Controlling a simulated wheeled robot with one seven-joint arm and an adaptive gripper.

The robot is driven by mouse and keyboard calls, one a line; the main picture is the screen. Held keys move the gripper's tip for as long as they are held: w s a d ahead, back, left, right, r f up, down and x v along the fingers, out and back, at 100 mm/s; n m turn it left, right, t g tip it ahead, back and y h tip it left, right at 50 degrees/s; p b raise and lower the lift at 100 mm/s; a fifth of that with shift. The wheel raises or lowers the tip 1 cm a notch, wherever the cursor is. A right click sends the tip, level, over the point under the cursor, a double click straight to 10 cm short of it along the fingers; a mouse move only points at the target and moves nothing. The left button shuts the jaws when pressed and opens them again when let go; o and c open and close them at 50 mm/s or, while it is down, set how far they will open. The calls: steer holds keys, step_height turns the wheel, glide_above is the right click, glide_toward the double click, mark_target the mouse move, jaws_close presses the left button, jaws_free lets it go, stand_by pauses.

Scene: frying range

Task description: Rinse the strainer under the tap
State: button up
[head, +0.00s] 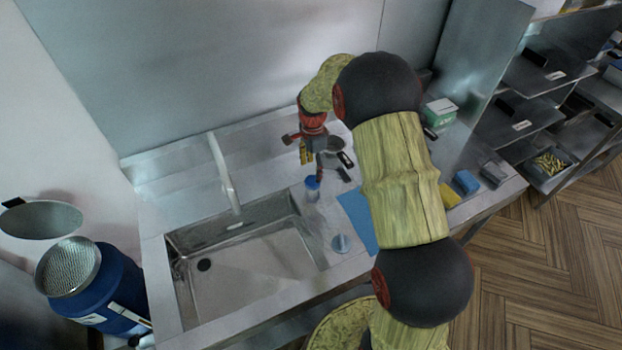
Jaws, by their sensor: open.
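A small round dark pan-like thing with a black handle (346,160) lies on the steel counter beside my gripper; it may be the strainer, but it is too small to tell. My gripper (313,168) is open and points down above the counter, right of the sink. Whether the gripper touches the dark thing cannot be told. The tap (223,172) is a pale upright spout at the back of the sink. The sink basin (250,275) is empty, with a dark drain at its left. A larger round mesh piece (68,266) rests on a blue drum at the far left.
A blue-capped container (312,190) stands close below my gripper. A blue sheet (357,217) and a round pale disc (341,243) lie right of the sink. A green-white box (439,112) and sponges (466,181) are farther right. My arm hides part of the counter.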

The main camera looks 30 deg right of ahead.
mark_target(313, 181)
step_height(313, 181, down, 6)
steer(key=shift+f, duration=0.1)
steer(key=shift+c, duration=1.2)
steer(key=c, duration=0.9)
